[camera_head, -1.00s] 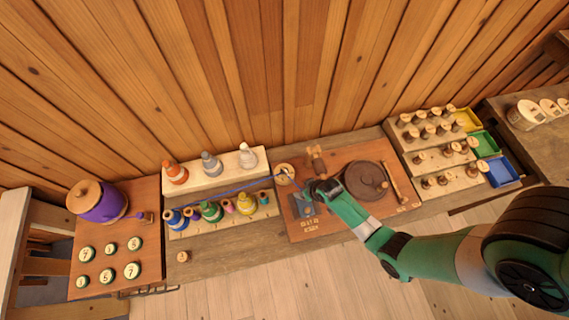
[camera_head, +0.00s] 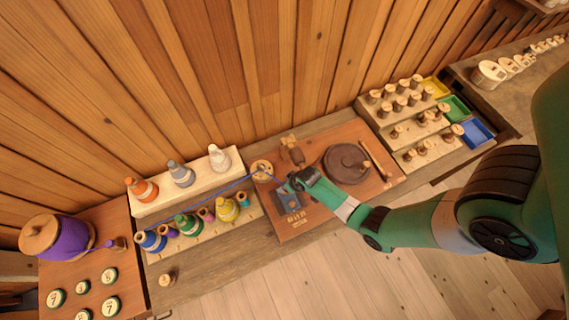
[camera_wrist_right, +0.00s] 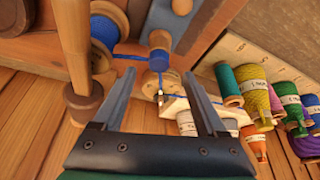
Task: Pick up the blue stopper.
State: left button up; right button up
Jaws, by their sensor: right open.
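My right gripper (camera_wrist_right: 158,72) is open, its two fingers pointing at a small blue piece with a wooden end (camera_wrist_right: 160,58), which looks like the blue stopper. The piece appears between the fingertips in the wrist view, but contact is not visible. It is beside a blue-grey block (camera_wrist_right: 182,22), with a blue thread running by it. In the head view my right gripper (camera_head: 298,182) is over the blue-grey block (camera_head: 288,200) on the brown board, and hides the small piece there. My left gripper is not in view.
A rack of colored spools (camera_head: 205,232) stands left of the board. A dark round disc (camera_head: 347,163) lies on the board's right, near a wooden post (camera_head: 292,150). A stepped rack (camera_head: 408,115) with wooden pegs and colored trays is farther right. A purple pot (camera_head: 62,240) is far left.

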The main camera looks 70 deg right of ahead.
jog(key=b+x, duration=0.2)
jog(key=x, duration=0.1)
jog(key=shift+s+f, duration=0.1)
jog(key=shift+f, duration=0.2)
jog(key=shift+w+d+f, duration=0.15)
jog(key=shift+w+f, duration=0.05)
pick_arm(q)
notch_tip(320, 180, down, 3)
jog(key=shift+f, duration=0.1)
pick_arm(e)
grip_shut()
